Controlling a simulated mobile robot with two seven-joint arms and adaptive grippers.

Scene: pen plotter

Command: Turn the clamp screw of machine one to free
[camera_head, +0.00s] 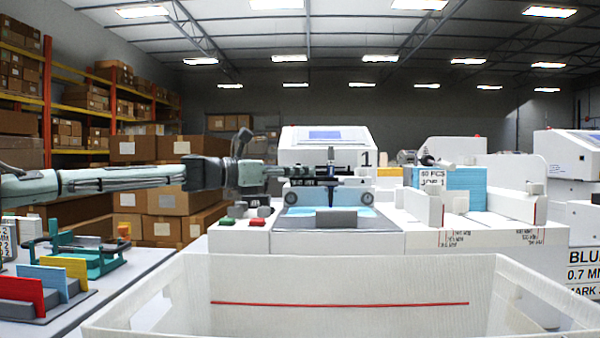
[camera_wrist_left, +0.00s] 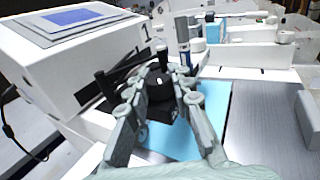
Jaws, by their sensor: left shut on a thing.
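Machine one (camera_head: 326,144) is a white plotter with a blue screen and a "1" on its side, in the middle of the head view. Its black clamp screw (camera_wrist_left: 158,86) has a knob with a small white mark and shows best in the left wrist view. My left gripper (camera_head: 325,178) reaches in from the left over the machine's bed. In the left wrist view its two grey fingers (camera_wrist_left: 163,92) stand on either side of the knob and are shut on it. The fingers hide part of the knob's sides. My right gripper is in neither view.
A light blue sheet (camera_wrist_left: 215,105) lies on the bed under the gripper. Red and green buttons (camera_head: 257,222) sit at the machine's front left. A white bin (camera_head: 340,275) with a red line stands in front. A blue card stack (camera_head: 466,188) stands at the right.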

